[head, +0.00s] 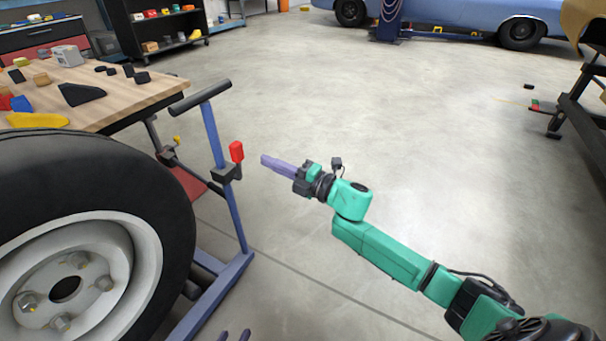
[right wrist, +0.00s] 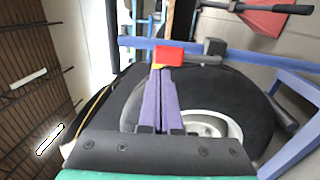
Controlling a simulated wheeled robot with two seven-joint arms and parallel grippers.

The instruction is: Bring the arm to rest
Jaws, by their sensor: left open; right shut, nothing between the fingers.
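My right gripper (head: 266,160) is in the middle of the head view, at the end of my green right arm. Its purple fingers are shut with nothing between them. They point left toward a red handle (head: 236,151) on a blue stand, with a small gap between in the head view. In the right wrist view the fingertips (right wrist: 161,72) overlap the red handle (right wrist: 168,56); I cannot tell the distance there.
A blue stand (head: 213,125) stands beside a large wheel (head: 172,190) at the left. A wooden workbench (head: 125,95) with several small parts is behind it. A black shelf (head: 160,25) and a blue car (head: 470,12) are at the back. The middle floor is clear.

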